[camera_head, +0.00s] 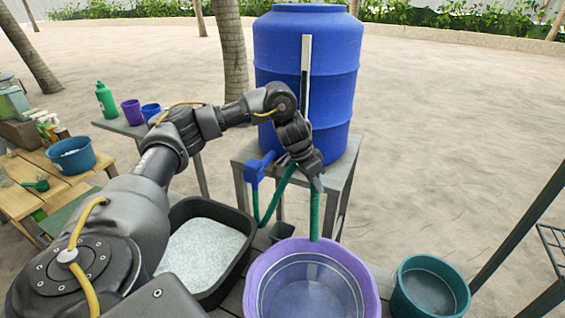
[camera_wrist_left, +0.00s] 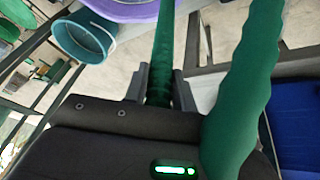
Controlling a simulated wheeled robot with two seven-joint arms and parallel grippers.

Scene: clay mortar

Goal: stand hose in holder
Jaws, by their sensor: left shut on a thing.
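The green hose (camera_head: 314,212) runs from the blue tap (camera_head: 256,168) in a low loop up to my left gripper (camera_head: 316,184). Its free end hangs down toward the purple tub, roughly upright. In the left wrist view, my left gripper (camera_wrist_left: 157,88) is shut on the hose (camera_wrist_left: 163,50), which passes between the two fingers. A thick nearer stretch of the hose crosses the right side of that view. A small dark cup-like thing (camera_head: 282,231) stands between the black tray and the purple tub; I cannot tell whether it is the holder. My right gripper is out of view.
A blue barrel (camera_head: 305,25) stands on a grey stand (camera_head: 343,172) behind my gripper. The purple tub (camera_head: 262,262) is below the hose, with a teal bucket (camera_head: 430,288) to its right. A black tray (camera_head: 243,262) of pale material lies left. Side tables hold bottles and cups.

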